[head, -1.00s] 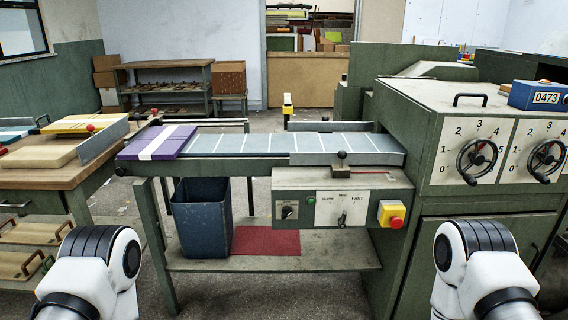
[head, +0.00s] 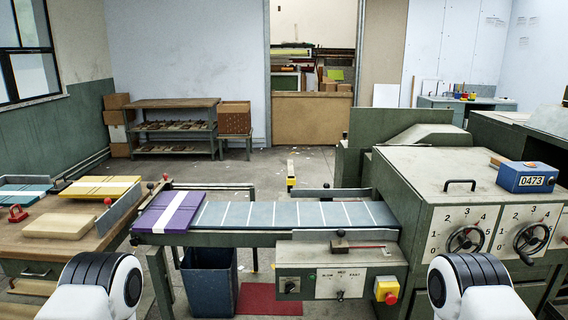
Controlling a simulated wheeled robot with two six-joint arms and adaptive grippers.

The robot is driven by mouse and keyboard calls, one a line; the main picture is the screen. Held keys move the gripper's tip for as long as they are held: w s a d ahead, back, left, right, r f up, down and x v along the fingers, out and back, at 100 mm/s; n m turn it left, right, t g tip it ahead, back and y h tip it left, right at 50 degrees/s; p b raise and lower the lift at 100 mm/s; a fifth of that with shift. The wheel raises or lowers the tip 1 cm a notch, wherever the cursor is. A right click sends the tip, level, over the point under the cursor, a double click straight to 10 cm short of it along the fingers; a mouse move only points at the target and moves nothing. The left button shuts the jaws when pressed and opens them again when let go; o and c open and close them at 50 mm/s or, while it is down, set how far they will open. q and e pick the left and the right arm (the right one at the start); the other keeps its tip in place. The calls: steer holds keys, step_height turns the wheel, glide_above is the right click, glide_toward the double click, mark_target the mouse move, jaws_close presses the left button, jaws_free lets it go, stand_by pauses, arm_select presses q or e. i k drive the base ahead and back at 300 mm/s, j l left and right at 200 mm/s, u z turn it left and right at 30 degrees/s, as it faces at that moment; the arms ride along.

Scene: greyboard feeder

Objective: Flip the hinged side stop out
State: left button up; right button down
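The feeder has a grey belt (head: 290,215) with white cross lines. Which part is the hinged side stop I cannot tell for sure. A slanted grey metal plate (head: 120,212) stands at the feeder's left end, beside the wooden table, with a red ball knob near it. A thin grey plate (head: 335,192) runs along the belt's far edge at the right. A low grey plate (head: 330,235) lies along the near edge, with a dark block and knob (head: 339,241) on it. Neither gripper shows; only my arm links are in view at the bottom.
A purple stack with a white band (head: 170,212) lies on the belt's left end. The wooden table (head: 60,235) holds yellow and blue stacks and a bare board. A control panel (head: 340,285) with a red-on-yellow button hangs in front. A dark blue bin (head: 208,280) stands below.

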mark_target(110, 217)
steer(key=i+j, duration=0.15)
steer(key=j, duration=0.25)
steer(key=i+j, duration=0.15)
steer(key=j, duration=0.25)
steer(key=i+j, duration=0.15)
steer(key=j, duration=0.25)
steer(key=i+j, duration=0.15)
steer(key=j, duration=0.25)
steer(key=i+j, duration=0.15)
steer(key=j, duration=0.25)
